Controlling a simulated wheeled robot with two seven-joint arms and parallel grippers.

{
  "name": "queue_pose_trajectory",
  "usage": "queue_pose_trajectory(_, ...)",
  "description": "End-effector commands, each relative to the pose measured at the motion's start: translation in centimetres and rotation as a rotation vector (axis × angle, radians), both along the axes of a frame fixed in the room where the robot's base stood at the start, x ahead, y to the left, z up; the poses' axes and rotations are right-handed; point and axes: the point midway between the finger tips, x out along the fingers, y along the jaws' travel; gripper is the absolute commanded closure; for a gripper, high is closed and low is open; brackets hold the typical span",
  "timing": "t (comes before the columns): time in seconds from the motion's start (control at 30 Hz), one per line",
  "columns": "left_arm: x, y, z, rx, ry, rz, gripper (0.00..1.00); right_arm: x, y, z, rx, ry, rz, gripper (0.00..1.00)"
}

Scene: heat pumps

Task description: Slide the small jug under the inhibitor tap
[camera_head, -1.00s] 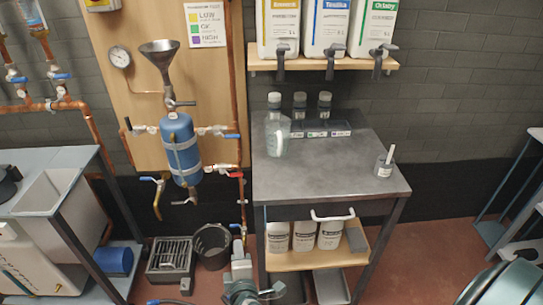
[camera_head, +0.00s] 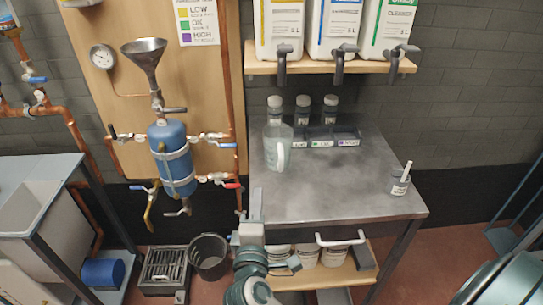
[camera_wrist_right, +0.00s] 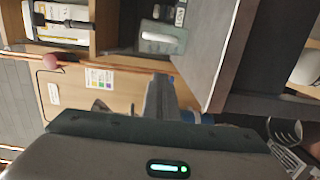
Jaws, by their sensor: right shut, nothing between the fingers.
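A clear small jug (camera_head: 277,148) with a pale handle stands upright on the grey bench (camera_head: 330,200), near its left back side. Three dark taps hang below containers on the shelf above: a left tap (camera_head: 282,66), a middle tap (camera_head: 340,64) and a right tap (camera_head: 397,60). I cannot read which one is the inhibitor tap. My right gripper (camera_head: 255,203) is shut and empty at the bench's front left corner, in front of the jug and apart from it. Its closed fingers (camera_wrist_right: 160,95) show in the right wrist view. My left gripper is not in view.
Small bottles (camera_head: 316,108) and a labelled rack (camera_head: 333,137) stand at the bench's back. A small pot with a white stick (camera_head: 400,182) stands at the right. A blue vessel (camera_head: 173,160) with pipes and valves is on the left. The bench middle is clear.

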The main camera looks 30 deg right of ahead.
Motion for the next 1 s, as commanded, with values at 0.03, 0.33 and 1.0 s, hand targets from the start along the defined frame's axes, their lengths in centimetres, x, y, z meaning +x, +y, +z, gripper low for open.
queue_pose_trajectory(0.03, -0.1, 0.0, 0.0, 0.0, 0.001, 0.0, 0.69, -0.1, 0.0, 0.1, -0.001, -0.001, -0.001, 1.0)
queue_pose_trajectory(0.33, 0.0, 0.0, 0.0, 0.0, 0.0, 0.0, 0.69, -0.1, 0.0, 0.2, -0.002, -0.003, -0.003, 1.0)
queue_pose_trajectory(1.0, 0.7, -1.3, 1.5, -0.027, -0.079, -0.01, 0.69, 4.9, -3.1, 0.4, -0.005, -0.003, -0.003, 1.0)
